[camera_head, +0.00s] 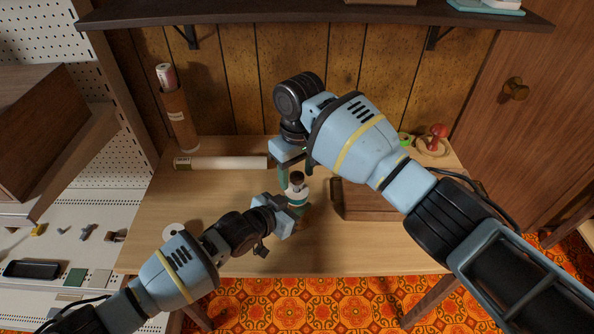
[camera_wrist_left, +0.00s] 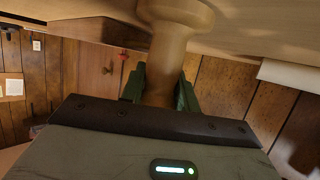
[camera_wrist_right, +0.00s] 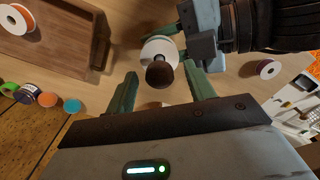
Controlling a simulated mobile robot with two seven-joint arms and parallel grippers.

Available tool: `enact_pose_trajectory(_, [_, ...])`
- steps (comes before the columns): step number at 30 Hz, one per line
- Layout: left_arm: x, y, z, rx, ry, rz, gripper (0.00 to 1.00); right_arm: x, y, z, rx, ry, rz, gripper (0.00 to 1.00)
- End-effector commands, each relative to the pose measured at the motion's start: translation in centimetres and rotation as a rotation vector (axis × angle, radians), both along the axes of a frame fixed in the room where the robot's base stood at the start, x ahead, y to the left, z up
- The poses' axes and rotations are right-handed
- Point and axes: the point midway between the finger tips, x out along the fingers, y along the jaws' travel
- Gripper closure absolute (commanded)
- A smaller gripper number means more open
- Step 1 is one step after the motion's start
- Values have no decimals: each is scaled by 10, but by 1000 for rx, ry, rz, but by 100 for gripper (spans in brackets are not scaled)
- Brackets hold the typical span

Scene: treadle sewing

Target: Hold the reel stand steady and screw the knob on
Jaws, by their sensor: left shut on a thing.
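The reel stand is a pale turned wooden post (camera_wrist_left: 168,55) in the left wrist view, with a white reel (camera_wrist_right: 160,48) on it in the right wrist view. A dark brown round knob (camera_wrist_right: 159,74) is at the top of the stand; it also shows in the head view (camera_head: 297,177). How far it is screwed on cannot be told. My left gripper (camera_head: 292,208) is shut on the post, below the reel. My right gripper (camera_wrist_right: 160,76) is open above the stand, its green fingers on either side of the knob with gaps.
A wooden tray (camera_head: 362,212) stands right of the stand. A paper roll (camera_head: 220,163) and an upright cardboard tube (camera_head: 181,122) are at the left back. A red mushroom-shaped thing (camera_head: 438,131) is at the back right. The front left of the table is mostly clear.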

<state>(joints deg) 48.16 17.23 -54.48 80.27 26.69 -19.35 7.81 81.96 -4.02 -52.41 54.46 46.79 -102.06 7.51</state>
Motion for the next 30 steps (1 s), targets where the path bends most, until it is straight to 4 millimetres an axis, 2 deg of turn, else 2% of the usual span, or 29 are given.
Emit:
enact_pose_trajectory(6, [0, 0, 1, -1, -1, 0, 100, 0, 0, 2, 1, -1, 1, 46])
enact_pose_trajectory(10, [0, 0, 1, -1, -1, 0, 100, 1, 0, 13, 0, -2, 1, 46])
enact_pose_trajectory(24, [0, 0, 1, -1, -1, 0, 100, 2, -2, 98, 1, -3, 1, 46])
enact_pose_trajectory(30, [0, 0, 1, -1, -1, 0, 100, 2, -2, 117, 1, -1, 1, 46])
